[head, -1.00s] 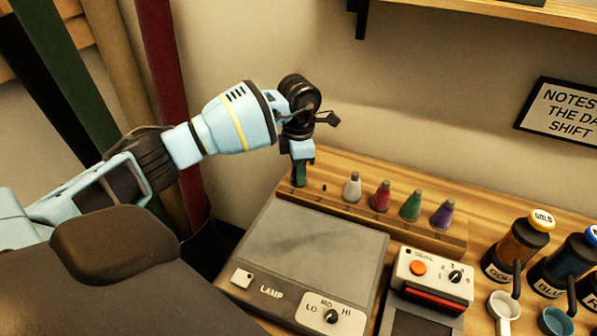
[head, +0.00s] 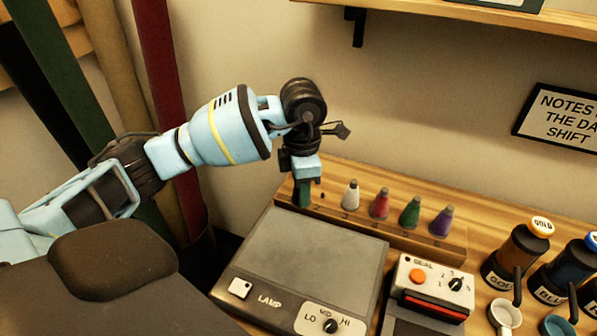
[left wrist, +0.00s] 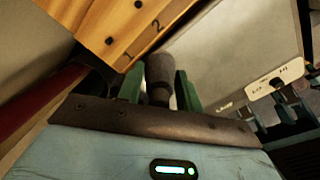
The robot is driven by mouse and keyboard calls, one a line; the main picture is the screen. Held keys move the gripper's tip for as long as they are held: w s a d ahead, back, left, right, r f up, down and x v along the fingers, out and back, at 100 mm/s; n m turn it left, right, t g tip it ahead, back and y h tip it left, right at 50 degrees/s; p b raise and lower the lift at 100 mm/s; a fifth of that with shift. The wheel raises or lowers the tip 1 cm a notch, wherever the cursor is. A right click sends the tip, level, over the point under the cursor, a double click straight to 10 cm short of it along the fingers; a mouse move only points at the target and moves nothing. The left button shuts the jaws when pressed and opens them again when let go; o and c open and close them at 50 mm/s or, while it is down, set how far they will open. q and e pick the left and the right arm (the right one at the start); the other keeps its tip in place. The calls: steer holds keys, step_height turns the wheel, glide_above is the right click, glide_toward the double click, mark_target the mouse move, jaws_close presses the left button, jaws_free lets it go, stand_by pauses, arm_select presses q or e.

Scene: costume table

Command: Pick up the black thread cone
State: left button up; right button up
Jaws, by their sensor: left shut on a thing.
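My left gripper (head: 304,192) is at the left end of the wooden cone rack (head: 400,243), its green fingers pointing down. In the left wrist view the fingers (left wrist: 160,88) are shut on the black thread cone (left wrist: 158,70), a dark grey-black tapered piece between them. In the head view the cone is hidden by the gripper. In the wrist view the cone lies over the rack's edge and the lamp box; I cannot tell its exact height above the rack. My right gripper is not in view.
White (head: 350,195), red (head: 380,204), green (head: 410,212) and purple (head: 441,221) cones stand along the rack. A grey lamp box (head: 312,255) lies in front, with a sealer (head: 432,285) beside it. Bottles (head: 515,252) stand at right. Fabric rolls (head: 172,90) stand at left.

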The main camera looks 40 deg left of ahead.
arm_select(q)
steer(key=s+d, duration=0.1)
steer(key=s, duration=0.1)
steer(key=s+d, duration=0.1)
steer(key=d, duration=0.1)
steer(key=s+d, duration=0.2)
steer(key=shift+s+d+r, duration=0.2)
steer(key=shift+s+r, duration=0.15)
